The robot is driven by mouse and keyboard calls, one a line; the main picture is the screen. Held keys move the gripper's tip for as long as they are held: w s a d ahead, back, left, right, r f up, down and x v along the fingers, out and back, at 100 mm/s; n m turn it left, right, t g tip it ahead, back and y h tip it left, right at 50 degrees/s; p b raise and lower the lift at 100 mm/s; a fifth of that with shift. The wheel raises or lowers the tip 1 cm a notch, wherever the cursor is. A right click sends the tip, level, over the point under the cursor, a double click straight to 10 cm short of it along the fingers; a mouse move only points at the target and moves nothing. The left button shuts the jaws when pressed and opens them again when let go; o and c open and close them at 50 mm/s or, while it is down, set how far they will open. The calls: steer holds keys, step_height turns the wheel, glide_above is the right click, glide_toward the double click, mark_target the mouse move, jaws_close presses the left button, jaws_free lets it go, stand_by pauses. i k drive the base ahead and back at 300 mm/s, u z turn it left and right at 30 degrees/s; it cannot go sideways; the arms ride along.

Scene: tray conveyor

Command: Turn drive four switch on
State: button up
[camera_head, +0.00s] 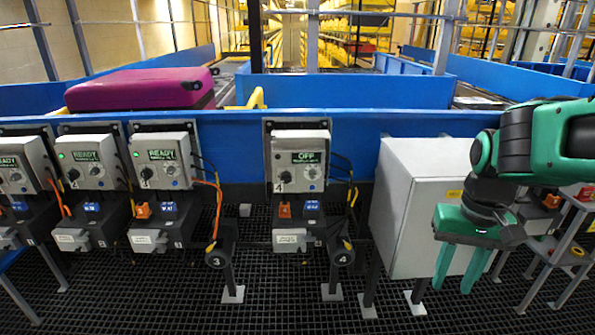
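The drive four control box (299,158) is light grey and stands in the middle of the picture, marked 4, with its display (309,157) reading OFF. A small dark knob (285,177) sits at its lower left, and a round silver knob (313,174) sits at its lower right. Below is a dark unit with an orange part (285,210) and a blue part (312,206). My gripper (452,290) has green fingers pointing down. It is open and empty, well right of the drive four box, in front of a grey cabinet. It touches none of the controls.
Similar boxes to the left (166,158) show READY with green lights. The large grey cabinet (412,190) stands between the drive four box and my arm. A blue conveyor wall (350,125) runs behind, with a magenta suitcase (140,88) on the conveyor. The floor is dark grating.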

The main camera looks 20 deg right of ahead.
mark_target(285, 177)
steer(key=u, duration=0.2)
steer(key=k, duration=0.45)
steer(key=u, duration=0.55)
steer(key=k, duration=0.85)
steer(key=u, duration=0.65)
steer(key=i, duration=1.85)
steer(key=z, duration=0.85)
